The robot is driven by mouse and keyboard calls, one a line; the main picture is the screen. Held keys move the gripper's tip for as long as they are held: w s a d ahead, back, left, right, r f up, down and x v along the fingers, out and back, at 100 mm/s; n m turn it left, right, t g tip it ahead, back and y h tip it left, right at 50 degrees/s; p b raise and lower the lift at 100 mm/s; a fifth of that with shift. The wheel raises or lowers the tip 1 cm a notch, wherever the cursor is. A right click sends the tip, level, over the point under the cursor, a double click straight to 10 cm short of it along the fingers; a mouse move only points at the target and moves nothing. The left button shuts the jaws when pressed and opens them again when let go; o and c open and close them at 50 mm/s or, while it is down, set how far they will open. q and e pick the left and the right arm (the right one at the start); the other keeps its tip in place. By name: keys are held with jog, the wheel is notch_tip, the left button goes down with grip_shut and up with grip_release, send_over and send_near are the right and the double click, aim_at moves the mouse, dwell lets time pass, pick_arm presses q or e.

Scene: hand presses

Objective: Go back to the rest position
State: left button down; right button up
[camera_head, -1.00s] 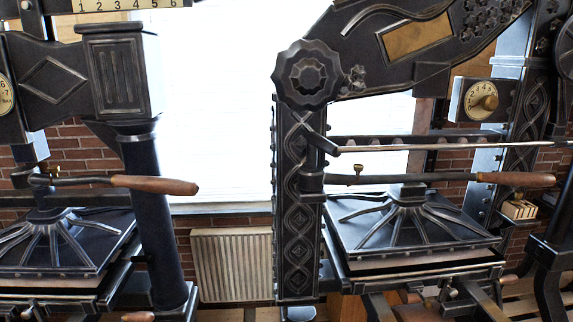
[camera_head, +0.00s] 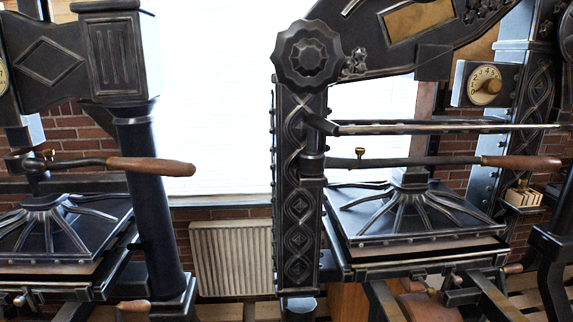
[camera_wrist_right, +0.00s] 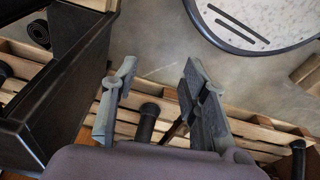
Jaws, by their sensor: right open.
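Two black hand presses stand side by side in the head view. The right press (camera_head: 300,200) has a long lever with a wooden grip (camera_head: 520,162) and a black ribbed platen (camera_head: 410,215). The left press (camera_head: 150,210) has a lever with a wooden grip (camera_head: 152,167) and a similar platen (camera_head: 50,228). My right gripper (camera_wrist_right: 157,75) shows in the right wrist view, with its two fingers apart and nothing between them. It is above a wooden pallet and the floor. Neither gripper shows in the head view.
A white radiator (camera_head: 230,258) stands under the bright window (camera_head: 215,100) between the presses. In the right wrist view, a dark box-like part (camera_wrist_right: 55,90) is close on the left, a slatted pallet (camera_wrist_right: 240,122) lies below, and a round speckled top (camera_wrist_right: 265,15) is at the upper right.

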jog(key=s+d+f+b, duration=0.1)
jog(key=s+d+f, duration=0.1)
jog(key=s+f, duration=0.9)
jog(key=shift+s+d+f+g+b, duration=0.2)
jog(key=shift+s+g+b, duration=0.2)
jog(key=shift+s, duration=0.35)
